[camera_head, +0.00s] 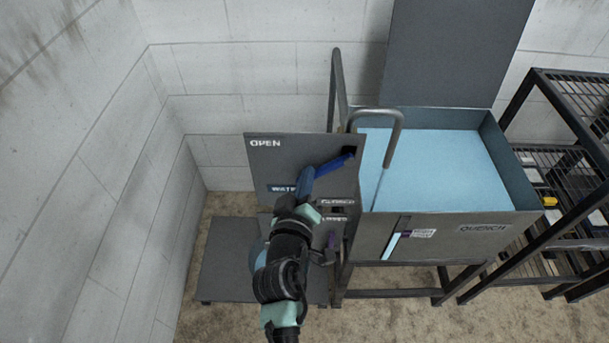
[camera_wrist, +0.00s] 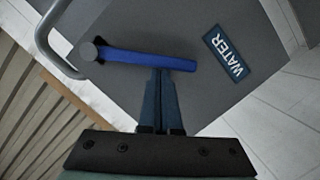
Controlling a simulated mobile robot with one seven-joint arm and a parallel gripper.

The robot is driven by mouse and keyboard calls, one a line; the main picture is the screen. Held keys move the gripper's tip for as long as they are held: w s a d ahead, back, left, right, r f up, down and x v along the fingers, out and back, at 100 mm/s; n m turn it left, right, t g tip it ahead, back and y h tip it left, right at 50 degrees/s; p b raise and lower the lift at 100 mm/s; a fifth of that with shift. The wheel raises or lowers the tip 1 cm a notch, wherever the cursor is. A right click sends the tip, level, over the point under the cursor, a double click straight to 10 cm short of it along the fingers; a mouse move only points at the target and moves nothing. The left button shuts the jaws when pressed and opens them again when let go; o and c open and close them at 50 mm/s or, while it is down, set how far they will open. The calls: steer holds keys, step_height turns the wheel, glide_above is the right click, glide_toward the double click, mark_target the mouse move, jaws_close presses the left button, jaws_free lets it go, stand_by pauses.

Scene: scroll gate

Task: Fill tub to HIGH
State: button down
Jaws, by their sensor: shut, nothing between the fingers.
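The grey tub (camera_head: 480,228), marked QUENCH, holds light blue water (camera_head: 440,165) in the head view. A sight gauge (camera_head: 392,246) on its front shows a blue strip beside a small white label (camera_head: 424,233), whose text is too small to read surely. Left of the tub, a grey panel (camera_head: 275,165) carries the words OPEN, WATER and CLOSED. A blue lever (camera_head: 335,164) runs left and slightly down from its pivot on the panel. My gripper (camera_head: 303,186) is shut and empty, its fingertips at the lever's free end. In the wrist view the fingertips (camera_wrist: 161,72) lie against or just beside the lever (camera_wrist: 150,60); contact is unclear.
A bent grey pipe (camera_head: 398,135) arches over the tub's left side. A tall dark grey plate (camera_head: 450,50) stands behind the tub. A black wire rack (camera_head: 555,170) stands at the right. A low grey platform (camera_head: 225,265) lies under the panel, near the white block wall (camera_head: 90,170).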

steer(key=d+f+n+t+h+b, duration=0.1)
steer(key=d+f+n+b, duration=0.4)
steer(key=n+b, duration=0.3)
steer(key=shift+d+n+t+h+b, duration=0.3)
steer(key=shift+n+b, duration=0.1)
steer(key=shift+b, duration=0.1)
steer(key=shift+a, duration=0.1)
stand_by(0.5)
